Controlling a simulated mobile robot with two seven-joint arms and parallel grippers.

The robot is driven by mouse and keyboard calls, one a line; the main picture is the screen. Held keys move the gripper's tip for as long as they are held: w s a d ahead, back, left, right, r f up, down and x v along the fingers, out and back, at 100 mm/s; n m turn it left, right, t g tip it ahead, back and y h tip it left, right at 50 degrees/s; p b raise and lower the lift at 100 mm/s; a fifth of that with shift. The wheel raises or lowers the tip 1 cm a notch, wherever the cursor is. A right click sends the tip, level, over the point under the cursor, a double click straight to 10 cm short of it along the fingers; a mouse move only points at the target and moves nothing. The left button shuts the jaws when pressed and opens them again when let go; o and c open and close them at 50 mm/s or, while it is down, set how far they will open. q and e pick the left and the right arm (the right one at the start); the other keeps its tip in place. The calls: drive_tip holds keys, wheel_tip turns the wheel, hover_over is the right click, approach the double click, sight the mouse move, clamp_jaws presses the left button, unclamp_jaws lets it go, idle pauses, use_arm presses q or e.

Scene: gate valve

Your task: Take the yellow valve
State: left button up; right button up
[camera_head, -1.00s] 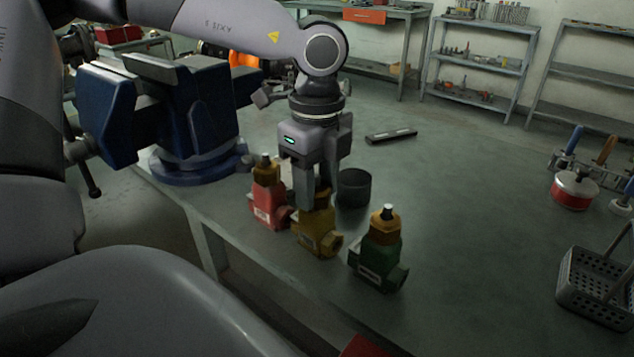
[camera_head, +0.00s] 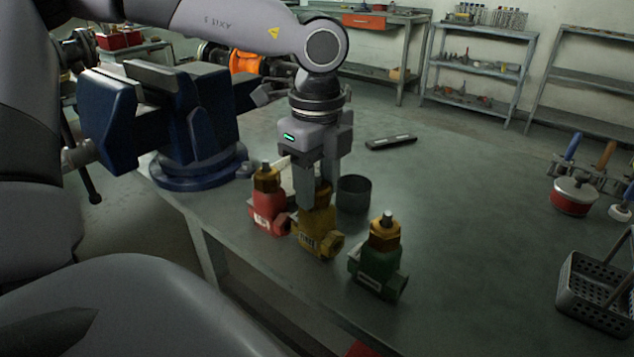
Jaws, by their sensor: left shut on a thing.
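The yellow valve (camera_head: 317,239) stands upright on the workbench, between a red valve and a green valve. My left gripper (camera_head: 318,195) points straight down from above and is shut on the upper part of the yellow valve. Its fingers hide most of the valve's top. The valve's lower body and side port show below the fingers. I cannot tell whether its base is clear of the bench. My right gripper is not in view.
The red valve (camera_head: 268,212) is close on the left, the green valve (camera_head: 379,262) on the right. A dark round cup (camera_head: 353,194) stands just behind. A blue vise (camera_head: 190,120) is at the left. A grey basket (camera_head: 598,290) and red pot (camera_head: 573,195) are at the right.

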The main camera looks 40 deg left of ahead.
use_arm(q)
drive_tip(key=shift+r+p, duration=1.8)
drive_tip(key=shift+r, duration=1.8)
